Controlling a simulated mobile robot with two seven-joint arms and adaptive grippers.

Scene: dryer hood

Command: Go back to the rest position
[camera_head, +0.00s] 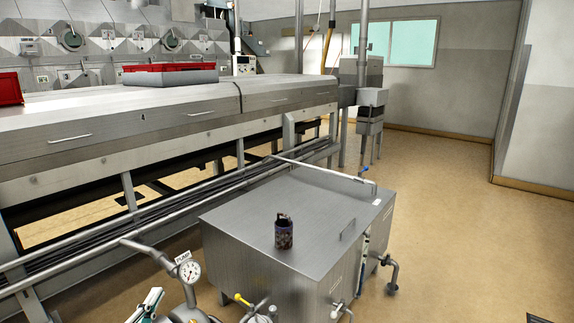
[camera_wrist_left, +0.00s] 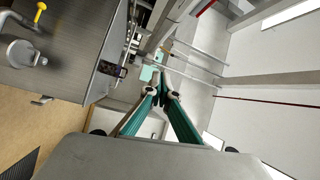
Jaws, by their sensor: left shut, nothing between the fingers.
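My left gripper (camera_head: 148,304) shows at the bottom left edge of the head view, partly cut off, beside the pump gauge and pipes. In the left wrist view its teal fingers (camera_wrist_left: 161,92) come together at the tips with nothing between them. It is clear of the steel tank and holds nothing. My right gripper is not in view.
A steel tank (camera_head: 330,218) stands in front, with a dark patterned cup (camera_head: 284,233) on its lid. A pressure gauge (camera_head: 190,272) and pipes lie close to my left gripper. A long steel machine (camera_head: 180,112) runs behind. Open floor (camera_head: 460,220) lies to the right.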

